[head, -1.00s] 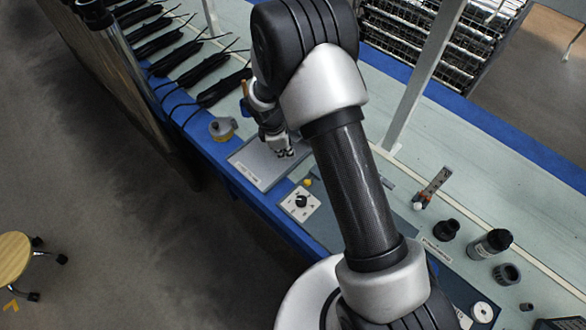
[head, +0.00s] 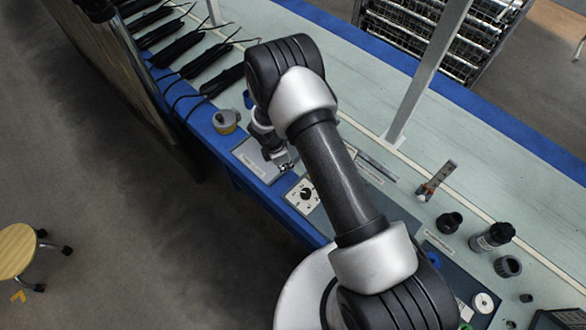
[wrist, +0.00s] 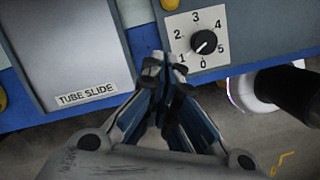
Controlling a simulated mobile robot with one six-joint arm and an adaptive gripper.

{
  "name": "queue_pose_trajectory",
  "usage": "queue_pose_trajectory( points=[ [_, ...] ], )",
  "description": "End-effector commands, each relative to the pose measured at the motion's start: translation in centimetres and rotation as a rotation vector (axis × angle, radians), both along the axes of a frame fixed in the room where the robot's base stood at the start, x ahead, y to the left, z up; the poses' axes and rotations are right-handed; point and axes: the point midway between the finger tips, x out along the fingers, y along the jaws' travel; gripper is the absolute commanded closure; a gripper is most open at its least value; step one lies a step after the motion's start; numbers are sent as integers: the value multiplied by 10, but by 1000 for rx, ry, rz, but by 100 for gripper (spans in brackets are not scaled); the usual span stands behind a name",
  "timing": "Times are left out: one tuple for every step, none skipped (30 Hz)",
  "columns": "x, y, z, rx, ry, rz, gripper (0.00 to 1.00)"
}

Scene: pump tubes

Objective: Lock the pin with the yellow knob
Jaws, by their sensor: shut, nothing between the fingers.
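A small yellow knob (wrist: 170,4) shows at the top edge of the wrist view, partly cut off, just above the dial plate. In the head view my gripper (head: 286,166) is near the dial. Whether the pin is locked cannot be seen.
The dial plate (wrist: 180,30) has a black dial (wrist: 204,41) numbered 0 to 5. The grey tube slide plate (wrist: 75,45) is to its left. A grey and yellow fitting (head: 226,121) stands farther left. Black fittings (head: 492,237) stand at the right of the bench.

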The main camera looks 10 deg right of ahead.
Motion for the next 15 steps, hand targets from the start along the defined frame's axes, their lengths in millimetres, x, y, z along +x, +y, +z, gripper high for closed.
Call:
queue_pose_trajectory(
  points=[
    [-1, -2, -11, 0, 3, -1, 100],
    [-1, -4, -17, 0, 3, 0, 100],
    [-1, -5, -25, -1, 4, 0, 100],
    [0, -6, -31, 0, 3, 0, 100],
    [0, -8, -38, 0, 3, -1, 100],
    [-1, -10, -47, -1, 4, -1, 100],
    [0, -11, -53, 0, 3, -1, 100],
    [0, -13, -60, -1, 4, -1, 100],
    [0, -15, -68, -1, 4, -2, 100],
    [1, -16, -75, -1, 3, -3, 100],
    [1, -17, -80, 0, 2, -3, 100],
    [1, -19, -88, 0, 3, -2, 100],
    [2, -20, -93, 0, 3, -1, 100],
    [4, -27, -92, 0, 0, -4, 100],
    [5, -33, -94, 0, 0, -5, 100]
  ],
)
